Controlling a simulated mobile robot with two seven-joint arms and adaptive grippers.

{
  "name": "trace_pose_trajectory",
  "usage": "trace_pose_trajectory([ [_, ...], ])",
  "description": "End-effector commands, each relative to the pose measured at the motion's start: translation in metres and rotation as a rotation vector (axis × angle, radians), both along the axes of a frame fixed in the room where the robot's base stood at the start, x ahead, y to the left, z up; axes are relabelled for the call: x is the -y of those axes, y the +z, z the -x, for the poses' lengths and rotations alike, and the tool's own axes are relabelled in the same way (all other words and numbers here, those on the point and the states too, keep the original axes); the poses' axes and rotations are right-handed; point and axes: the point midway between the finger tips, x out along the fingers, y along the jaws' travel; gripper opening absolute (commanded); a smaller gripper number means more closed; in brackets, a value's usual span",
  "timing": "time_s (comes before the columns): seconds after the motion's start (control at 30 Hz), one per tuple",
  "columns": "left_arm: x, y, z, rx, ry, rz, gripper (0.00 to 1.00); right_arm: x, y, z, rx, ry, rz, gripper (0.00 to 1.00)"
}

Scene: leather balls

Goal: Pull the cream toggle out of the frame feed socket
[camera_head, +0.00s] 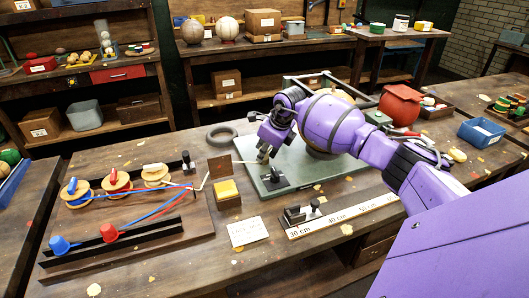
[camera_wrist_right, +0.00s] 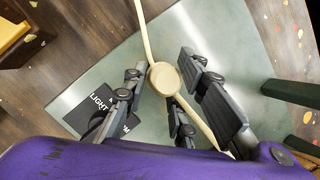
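A cream round toggle (camera_wrist_right: 165,78) with a cream cord (camera_wrist_right: 145,30) shows in the wrist view, between the spread fingers of my right gripper (camera_wrist_right: 160,70). A gap shows between the toggle and the left finger; whether the right finger touches it I cannot tell. The cord runs on below the toggle, past the fingers. In the head view my right gripper (camera_head: 264,150) is low over the green-grey plate (camera_head: 315,170), and the cream cord (camera_head: 222,163) reaches it from the left. I cannot make out the feed socket. My left gripper is not in view.
A wooden board (camera_head: 150,225) at left carries blue, red and cream spools with cords and a black rail with blue and red cups.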

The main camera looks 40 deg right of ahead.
Motion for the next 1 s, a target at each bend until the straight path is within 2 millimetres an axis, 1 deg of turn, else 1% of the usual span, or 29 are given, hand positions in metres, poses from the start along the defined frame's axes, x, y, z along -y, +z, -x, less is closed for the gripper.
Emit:
trace_pose_trajectory([
  [0.03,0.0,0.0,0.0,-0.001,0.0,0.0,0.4,0.0,-0.001,0.001,-0.002,0.001,-0.001,0.14],
  [0.13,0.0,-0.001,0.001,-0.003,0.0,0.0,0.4,-0.001,-0.001,0.001,-0.003,0.0,-0.001,0.01],
  [0.17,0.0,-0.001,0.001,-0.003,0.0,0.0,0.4,-0.001,-0.001,0.001,-0.003,0.0,-0.001,0.0],
  [0.37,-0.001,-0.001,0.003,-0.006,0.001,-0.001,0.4,-0.001,0.001,0.0,-0.002,0.001,-0.001,0.0],
  [1.0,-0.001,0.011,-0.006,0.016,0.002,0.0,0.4,0.0,0.025,0.0,0.001,0.001,0.0,0.0],
])
